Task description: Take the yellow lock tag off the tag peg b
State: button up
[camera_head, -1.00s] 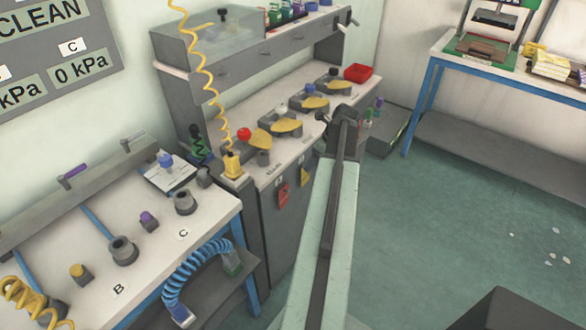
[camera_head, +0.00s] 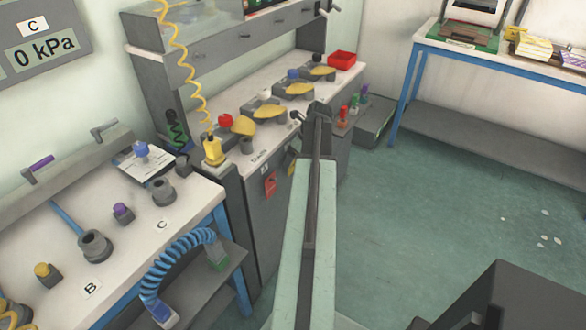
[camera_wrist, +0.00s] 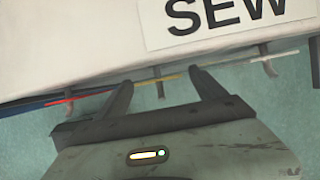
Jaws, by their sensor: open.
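In the wrist view, my gripper (camera_wrist: 160,76) is open, its two dark fingers pointing at the counter edge under the SEW label (camera_wrist: 228,12). A grey peg (camera_wrist: 161,91) shows between the fingers, with the yellow lock tag (camera_wrist: 166,78) seen nearly edge-on as a thin yellow strip there. The fingers are on either side of the peg; I cannot tell whether they touch the tag. In the head view, the yellow tag (camera_head: 291,169) hangs on the dark cabinet front, partly behind my arm.
A red tag (camera_wrist: 72,100) is at the left peg and a white strip (camera_wrist: 278,56) at the right peg. In the head view the red tag (camera_head: 270,184) hangs left of the yellow one. A blue-legged bench (camera_head: 70,285) is at left; open floor (camera_head: 440,220) is at right.

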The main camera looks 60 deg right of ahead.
jog(key=c, duration=1.2)
jog(key=shift+s+r+p, duration=0.2)
jog(key=shift+r+p, duration=0.15)
jog(key=shift+p, duration=0.05)
jog(key=shift+s+r, duration=0.15)
jog(key=shift+s, duration=0.35)
jog(key=shift+s, duration=0.1)
jog(key=shift+s+r, duration=0.15)
jog(key=shift+s, duration=0.7)
